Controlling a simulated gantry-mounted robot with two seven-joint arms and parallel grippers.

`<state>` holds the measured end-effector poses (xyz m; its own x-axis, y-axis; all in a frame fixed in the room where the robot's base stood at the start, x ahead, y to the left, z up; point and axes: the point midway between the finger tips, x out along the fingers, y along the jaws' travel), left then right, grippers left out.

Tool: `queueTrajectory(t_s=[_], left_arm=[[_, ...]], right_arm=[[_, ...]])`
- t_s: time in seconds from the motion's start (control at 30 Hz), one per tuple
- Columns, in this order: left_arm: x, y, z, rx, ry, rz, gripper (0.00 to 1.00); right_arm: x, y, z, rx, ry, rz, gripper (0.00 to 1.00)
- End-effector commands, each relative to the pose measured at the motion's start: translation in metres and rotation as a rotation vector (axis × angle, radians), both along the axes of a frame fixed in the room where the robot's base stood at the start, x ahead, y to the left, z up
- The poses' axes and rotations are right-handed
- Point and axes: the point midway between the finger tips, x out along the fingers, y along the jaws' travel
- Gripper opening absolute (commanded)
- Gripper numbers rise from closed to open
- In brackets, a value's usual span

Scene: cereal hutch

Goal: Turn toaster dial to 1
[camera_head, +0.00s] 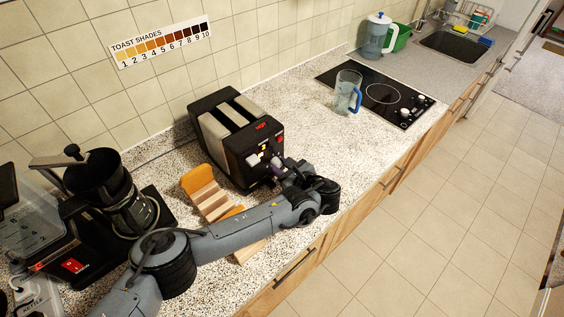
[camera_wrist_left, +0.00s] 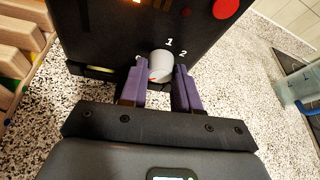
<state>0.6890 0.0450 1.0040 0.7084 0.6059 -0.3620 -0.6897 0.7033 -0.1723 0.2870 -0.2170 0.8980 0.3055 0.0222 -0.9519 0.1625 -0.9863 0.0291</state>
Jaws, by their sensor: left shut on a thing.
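The black toaster (camera_head: 238,158) stands on the speckled counter, with light slot panels on top and controls on its front. In the left wrist view, its front (camera_wrist_left: 115,35) shows a round white dial (camera_wrist_left: 160,64) with the numerals 1 and 2 printed above it and to its right. A small reddish mark shows low on the dial; I cannot tell which number it is set to. My left gripper (camera_wrist_left: 160,76) has its purple fingers on either side of the dial, shut on it. In the head view this gripper (camera_head: 272,171) hides the dial. My right gripper is out of view.
A coffee machine (camera_head: 110,200) stands further left. A glass jug (camera_head: 347,92) is by the black hob (camera_head: 385,93). A toast shades chart (camera_head: 160,43) hangs on the wall.

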Motion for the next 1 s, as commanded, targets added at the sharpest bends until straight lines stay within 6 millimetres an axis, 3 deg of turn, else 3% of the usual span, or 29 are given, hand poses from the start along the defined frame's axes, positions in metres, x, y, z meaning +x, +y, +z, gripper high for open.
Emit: queueTrajectory(t_s=[0.4,0.9,0.93,1.0], left_arm=[[-0.0007,0.0002,0.0009,-0.128,-0.137,-0.001,0.01],[-0.0007,0.0003,0.0006,-0.141,-0.152,0.0,0.01],[-0.0007,0.0003,0.0006,-0.141,-0.152,0.0,0.36],[-0.0007,0.0003,0.0005,-0.14,-0.152,-0.001,0.47]], right_arm=[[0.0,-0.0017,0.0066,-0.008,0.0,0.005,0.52],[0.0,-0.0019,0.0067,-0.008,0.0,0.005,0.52],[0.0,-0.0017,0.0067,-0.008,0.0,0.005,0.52],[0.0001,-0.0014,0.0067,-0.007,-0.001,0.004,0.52]])
